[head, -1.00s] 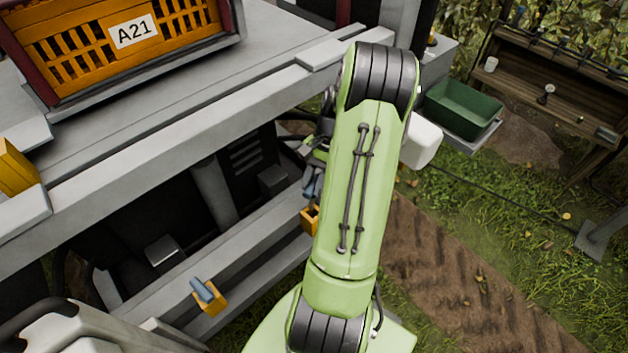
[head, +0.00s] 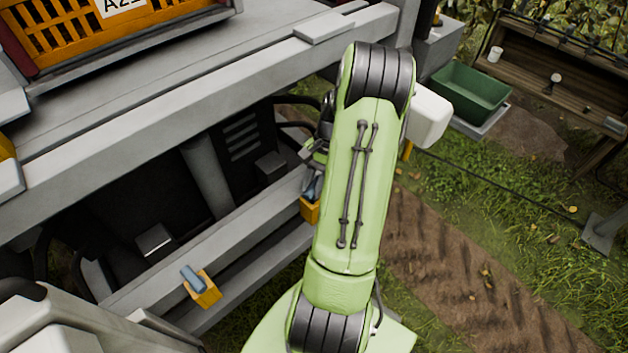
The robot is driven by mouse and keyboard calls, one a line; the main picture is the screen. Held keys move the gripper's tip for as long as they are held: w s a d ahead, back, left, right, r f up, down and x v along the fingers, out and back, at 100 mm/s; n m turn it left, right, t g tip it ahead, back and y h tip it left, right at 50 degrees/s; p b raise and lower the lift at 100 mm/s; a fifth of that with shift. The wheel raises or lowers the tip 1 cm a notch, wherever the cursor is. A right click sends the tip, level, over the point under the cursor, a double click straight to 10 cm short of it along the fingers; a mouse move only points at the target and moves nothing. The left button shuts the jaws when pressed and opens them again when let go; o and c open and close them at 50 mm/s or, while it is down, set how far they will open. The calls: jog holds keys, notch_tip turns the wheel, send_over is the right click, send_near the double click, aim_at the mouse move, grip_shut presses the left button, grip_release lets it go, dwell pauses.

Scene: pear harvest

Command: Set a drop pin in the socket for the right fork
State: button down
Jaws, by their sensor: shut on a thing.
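The right fork's socket is a yellow block (head: 309,211) on the grey beam, partly hidden behind my green arm. A blue-grey drop pin (head: 312,190) stands at its mouth; I cannot tell how deep it sits. My gripper (head: 313,172) is just above the socket, mostly hidden by my arm, and is shut on this pin. At the lower left, a second yellow socket (head: 207,292) has another blue-grey pin (head: 192,278) standing tilted in it.
An orange crate (head: 60,45) stands on the grey deck above (head: 150,115). A green tub (head: 472,95) and a wooden bench (head: 560,75) are at the upper right. Grass and a bare soil strip (head: 440,260) lie open on the right.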

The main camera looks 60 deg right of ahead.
dwell(0.4)
jog(key=shift+c, duration=2)
grip_release()
notch_tip(320, 180, up, 7)
jog(key=p, duration=0.7)
